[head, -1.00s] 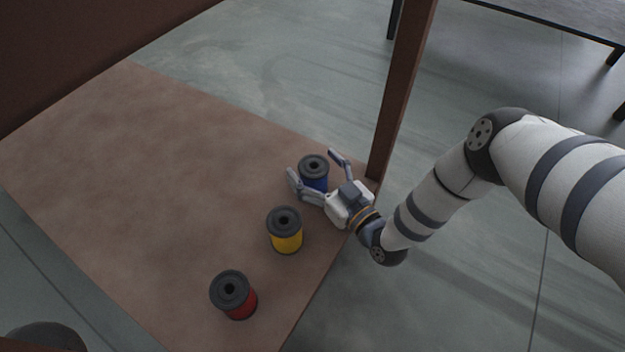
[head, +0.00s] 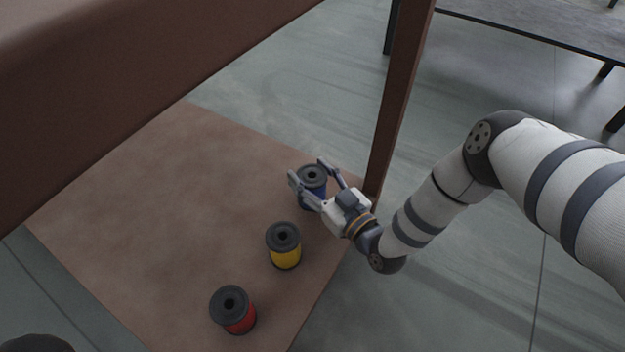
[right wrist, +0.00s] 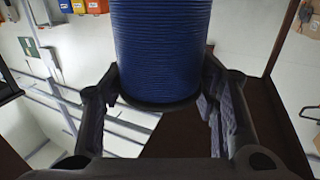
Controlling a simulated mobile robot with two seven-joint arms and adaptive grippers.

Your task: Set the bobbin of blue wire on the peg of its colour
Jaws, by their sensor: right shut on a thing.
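The bobbin of blue wire (head: 312,180) has black end flanges and stands upright at the right side of the brown panel (head: 150,190). My right gripper (head: 308,172) is shut on it, with one finger on each side. In the right wrist view the blue winding (right wrist: 160,45) fills the top middle, between the two dark fingers (right wrist: 160,110). Whether the bobbin touches the panel I cannot tell. The left gripper is not in view. No peg can be made out.
A yellow bobbin (head: 285,255) and a red bobbin (head: 238,318) stand on the panel, nearer me. A brown post (head: 397,100) rises close behind the right gripper. A large brown beam (head: 130,90) crosses the upper left. A dark table (head: 540,30) stands at the back right.

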